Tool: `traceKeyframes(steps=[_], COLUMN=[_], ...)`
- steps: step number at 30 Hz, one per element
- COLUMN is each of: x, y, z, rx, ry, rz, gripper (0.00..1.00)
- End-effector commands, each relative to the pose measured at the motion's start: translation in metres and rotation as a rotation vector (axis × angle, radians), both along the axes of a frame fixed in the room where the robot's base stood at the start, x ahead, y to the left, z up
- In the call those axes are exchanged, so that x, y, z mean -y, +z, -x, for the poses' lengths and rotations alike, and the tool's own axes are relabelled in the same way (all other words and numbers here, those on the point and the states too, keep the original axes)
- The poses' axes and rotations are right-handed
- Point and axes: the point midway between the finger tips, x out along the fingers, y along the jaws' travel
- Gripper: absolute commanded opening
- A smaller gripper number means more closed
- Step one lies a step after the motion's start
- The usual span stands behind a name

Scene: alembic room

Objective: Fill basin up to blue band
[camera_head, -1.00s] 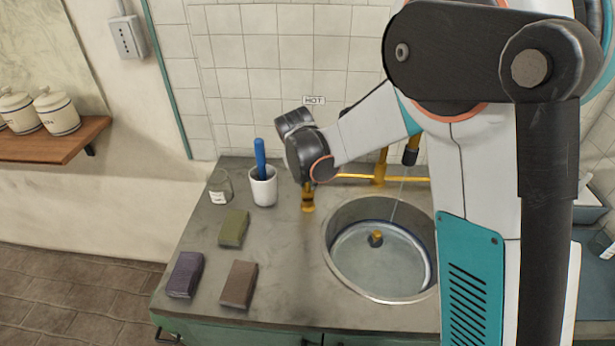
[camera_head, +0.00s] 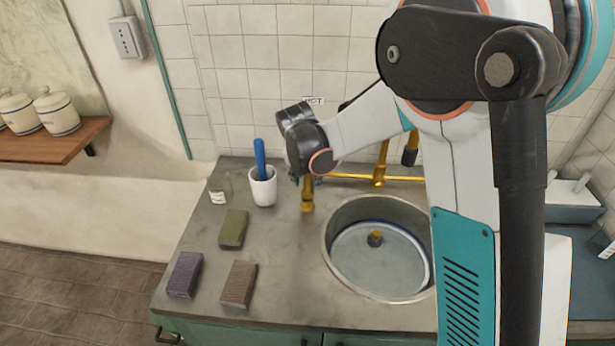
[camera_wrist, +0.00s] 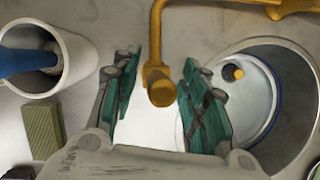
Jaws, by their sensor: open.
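The round metal basin (camera_head: 337,222) is set in the counter, with a yellow-topped plug or drain piece (camera_head: 376,238) at its middle. A pale bluish disc, seemingly water, fills its lower part. The blue band (camera_wrist: 277,105) rings that disc closely; I cannot tell the exact level against it. A brass tap (camera_head: 307,195) stands left of the basin. My gripper (camera_wrist: 163,98) is open, its teal fingers on either side of the brass tap's end in the wrist view; contact is not clear. The brass spout (camera_head: 410,153) with a dark tip shows no stream. My arm hides the basin's right edge.
A white cup (camera_head: 263,188) with a blue-handled tool stands left of the tap, beside a glass jar (camera_head: 220,188). Green (camera_head: 233,228), purple (camera_head: 185,274) and brown (camera_head: 238,284) blocks lie on the front left counter. A HOT label is on the tiles behind.

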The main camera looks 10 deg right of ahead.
Motion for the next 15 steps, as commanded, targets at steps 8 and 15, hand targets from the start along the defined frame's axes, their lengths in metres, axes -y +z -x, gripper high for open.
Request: traceKeyframes(steps=[8, 15], x=[-0.002, -0.008], y=[0.014, 0.057], z=[0.005, 0.021], rx=[0.0, 0.0], ry=[0.0, 0.001], rz=[0.0, 0.0], gripper=[0.41, 0.41])
